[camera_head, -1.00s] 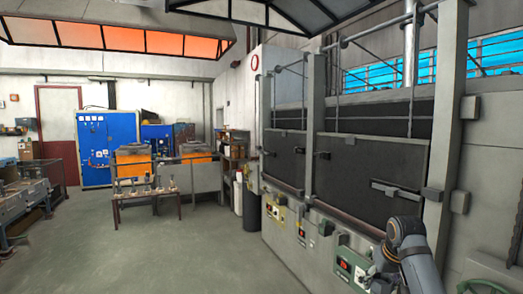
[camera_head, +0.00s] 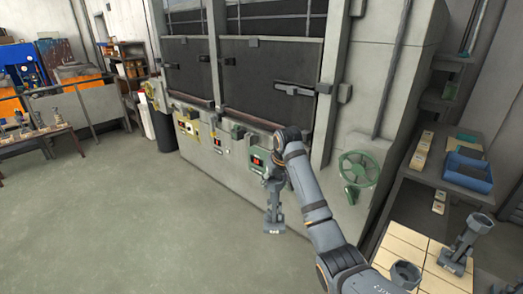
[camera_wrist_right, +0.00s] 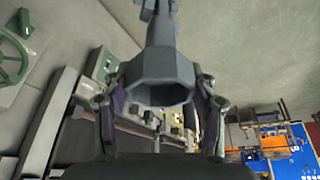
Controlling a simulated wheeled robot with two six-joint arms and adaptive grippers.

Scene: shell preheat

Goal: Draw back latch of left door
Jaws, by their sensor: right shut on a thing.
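The left door (camera_head: 188,75) is a dark panel in the pale furnace front, upper left of the head view. A small dark fitting (camera_head: 204,57) at its right edge may be its latch; whether it is drawn is too small to tell. My right gripper (camera_head: 272,186) hangs in front of the furnace, well away from this door. It is shut on a grey fitting (camera_head: 273,214), held with its foot downward over the floor. The wrist view shows the fingers on both sides of the fitting's hollow faceted cup (camera_wrist_right: 165,92). My left gripper is out of view.
The right door (camera_head: 270,80) has a bar latch (camera_head: 293,89). Control boxes and a green handwheel (camera_head: 358,170) stick out below.

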